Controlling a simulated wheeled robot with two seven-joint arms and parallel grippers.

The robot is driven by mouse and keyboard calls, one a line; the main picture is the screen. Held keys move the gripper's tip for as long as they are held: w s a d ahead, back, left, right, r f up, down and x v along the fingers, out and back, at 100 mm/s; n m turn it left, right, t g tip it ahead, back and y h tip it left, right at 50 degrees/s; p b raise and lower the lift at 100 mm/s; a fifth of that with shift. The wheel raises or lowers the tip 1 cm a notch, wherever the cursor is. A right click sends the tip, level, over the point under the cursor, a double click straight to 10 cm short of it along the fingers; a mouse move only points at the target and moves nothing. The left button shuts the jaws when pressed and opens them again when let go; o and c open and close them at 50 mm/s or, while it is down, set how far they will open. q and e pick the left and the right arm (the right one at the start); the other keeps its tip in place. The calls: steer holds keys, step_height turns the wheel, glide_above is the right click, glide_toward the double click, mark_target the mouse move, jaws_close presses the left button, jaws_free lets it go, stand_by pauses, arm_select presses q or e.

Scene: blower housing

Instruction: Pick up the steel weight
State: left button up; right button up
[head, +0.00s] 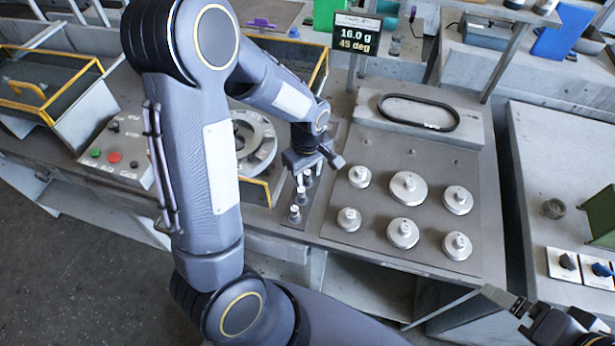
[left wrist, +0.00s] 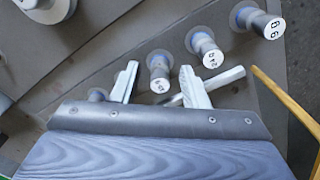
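Several small steel weights stand in a row on a narrow plate in the head view, the nearest one (head: 295,213) plainest. In the left wrist view they show as cylinders with marked tops: a small one (left wrist: 160,72), a middle one (left wrist: 206,50) and a larger one (left wrist: 258,22). My left gripper (head: 303,167) is over the far end of the row. In the left wrist view its fingers (left wrist: 160,68) are apart, with the small weight showing between their tips, not visibly gripped. My right gripper (head: 515,304) is at the lower right; its opening is unclear.
Several knobbed steel discs, one large (head: 408,188), stand on the grey plate (head: 380,160) right of the row. A round housing (head: 258,145) is partly behind my left arm. A black belt loop (head: 418,112) lies behind.

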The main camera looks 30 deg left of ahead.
mark_target(307, 173)
arm_select(q)
jaws_close()
steer(key=shift+r, duration=0.1)
steer(key=shift+w+r, duration=0.1)
steer(key=shift+r, duration=0.4)
steer(key=r, duration=0.2)
steer(key=shift+s+r, duration=0.25)
steer(key=shift+r, duration=0.1)
steer(key=s+r, duration=0.1)
steer(key=r, duration=0.1)
steer(key=s+r, duration=0.1)
steer(key=s, duration=0.1)
steer(key=s+d+r+b, duration=0.1)
steer(key=s+r, duration=0.1)
steer(key=shift+r, duration=0.35)
steer(key=s+d+r+p, duration=0.1)
steer(key=s+r+p, duration=0.2)
steer(key=s+r, duration=0.5)
steer(key=shift+s+d+r+p, duration=0.2)
steer(key=shift+d+r+p, duration=0.05)
steer(key=shift+p, duration=0.1)
